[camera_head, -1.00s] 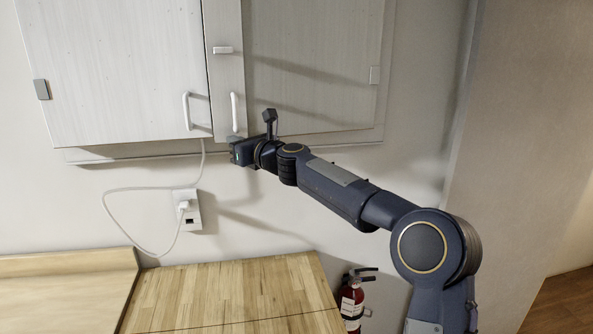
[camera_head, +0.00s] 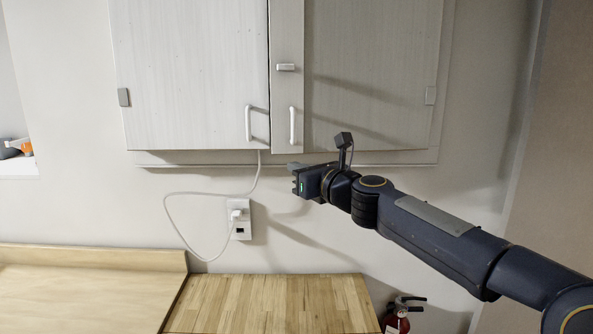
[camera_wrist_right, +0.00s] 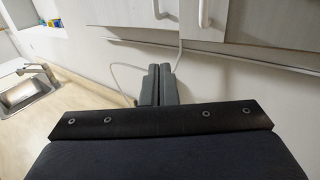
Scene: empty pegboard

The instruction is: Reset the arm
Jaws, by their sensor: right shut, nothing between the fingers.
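My right arm reaches in from the lower right of the head view. Its dark right gripper (camera_head: 294,179) is just below the bottom edge of the wall cabinet (camera_head: 190,70), in front of the wall. In the right wrist view the two grey fingers (camera_wrist_right: 158,85) lie side by side, shut and empty. My left gripper is not in view.
Cabinet handles (camera_head: 249,124) hang above the gripper. A white cable runs to a wall outlet (camera_head: 240,219). A wooden counter (camera_head: 270,300) lies below, with a fire extinguisher (camera_head: 397,320) beside it. The wrist view shows a sink (camera_wrist_right: 22,93).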

